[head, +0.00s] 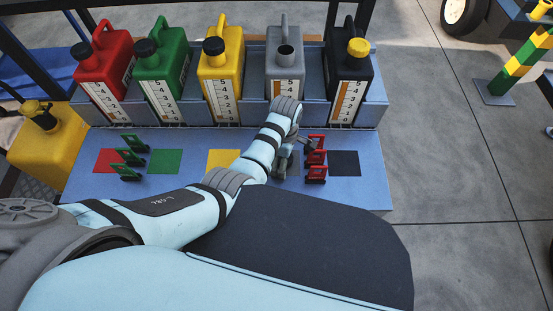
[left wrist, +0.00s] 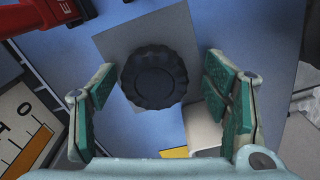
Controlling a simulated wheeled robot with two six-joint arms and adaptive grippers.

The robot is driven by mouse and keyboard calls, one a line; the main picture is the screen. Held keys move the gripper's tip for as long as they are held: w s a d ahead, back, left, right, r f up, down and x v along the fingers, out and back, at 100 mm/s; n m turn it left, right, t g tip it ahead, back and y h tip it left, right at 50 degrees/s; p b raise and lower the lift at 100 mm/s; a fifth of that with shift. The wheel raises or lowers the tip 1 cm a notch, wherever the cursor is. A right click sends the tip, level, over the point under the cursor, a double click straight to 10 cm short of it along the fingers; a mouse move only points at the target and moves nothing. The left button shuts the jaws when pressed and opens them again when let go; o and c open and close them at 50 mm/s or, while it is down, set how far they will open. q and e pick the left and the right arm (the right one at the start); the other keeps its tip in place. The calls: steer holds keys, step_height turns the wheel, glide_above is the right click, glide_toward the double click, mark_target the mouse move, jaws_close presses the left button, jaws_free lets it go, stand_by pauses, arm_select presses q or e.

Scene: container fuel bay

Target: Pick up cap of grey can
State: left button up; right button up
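The grey can (head: 285,75) stands in the rack at the back, with its spout open and no cap on it. A dark ribbed round cap (left wrist: 153,74) lies on a grey square (left wrist: 120,42) on the blue bench in the left wrist view. My left gripper (head: 284,165) is over the bench in front of the grey can. In the left wrist view its teal-padded fingers (left wrist: 160,105) are spread wide, with the cap between and beyond them, apart from both pads. In the head view my arm hides the cap. My right gripper is not in view.
Red (head: 104,70), green (head: 162,70), yellow (head: 221,70) and black (head: 349,80) cans, all capped, share the rack. Red upright frames (head: 316,158) stand close right of my gripper. Green frames (head: 130,158) stand at left. The black square (head: 344,163) is bare.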

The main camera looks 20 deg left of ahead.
arm_select(q)
steer(key=c, duration=1)
steer(key=shift+o, duration=0.2)
